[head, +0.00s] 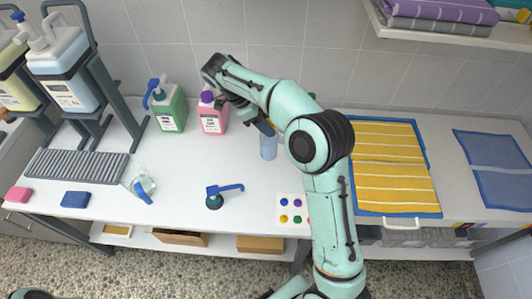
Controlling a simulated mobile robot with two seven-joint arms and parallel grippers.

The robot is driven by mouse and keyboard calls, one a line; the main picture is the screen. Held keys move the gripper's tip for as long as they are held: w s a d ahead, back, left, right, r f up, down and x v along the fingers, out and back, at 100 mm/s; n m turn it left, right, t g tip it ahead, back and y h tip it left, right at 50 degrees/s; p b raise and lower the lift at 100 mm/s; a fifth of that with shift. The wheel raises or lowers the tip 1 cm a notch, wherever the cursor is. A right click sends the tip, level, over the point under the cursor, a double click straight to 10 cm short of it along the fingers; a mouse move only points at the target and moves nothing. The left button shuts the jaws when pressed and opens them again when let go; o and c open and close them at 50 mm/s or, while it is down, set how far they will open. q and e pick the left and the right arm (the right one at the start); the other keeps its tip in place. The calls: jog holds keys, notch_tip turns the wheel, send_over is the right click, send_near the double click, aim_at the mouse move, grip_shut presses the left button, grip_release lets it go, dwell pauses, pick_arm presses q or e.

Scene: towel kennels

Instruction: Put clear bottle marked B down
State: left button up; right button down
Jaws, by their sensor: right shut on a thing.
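My right arm reaches over the counter. Its dark right gripper (252,120) is shut at the top of a clear, bluish bottle (268,147), near a dark blue part there. The bottle is about upright at the back of the counter, right of the pink jug. I cannot tell whether its base touches the counter, and no letter B is readable. A second clear bottle (136,176) with a blue part is at the left front and looks tilted. A blue trigger head (215,195) lies on the counter between them. My left gripper is not in view.
A green jug (172,112) and a pink jug (213,120) stand along the wall. Large jugs (65,70) sit on racks at left. A card with coloured dots (291,208) and a yellow towel (390,165) lie to the right.

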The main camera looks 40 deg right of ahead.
aim_at(267, 139)
notch_tip(267, 139, down, 8)
jog(key=shift+w+r, duration=0.15)
jog(key=shift+f+b, duration=0.3)
jog(key=shift+f, duration=2.2)
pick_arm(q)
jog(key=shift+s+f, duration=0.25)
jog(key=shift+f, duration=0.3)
pick_arm(e)
jog(key=shift+f, duration=0.15)
jog(key=c, duration=0.7)
grip_release()
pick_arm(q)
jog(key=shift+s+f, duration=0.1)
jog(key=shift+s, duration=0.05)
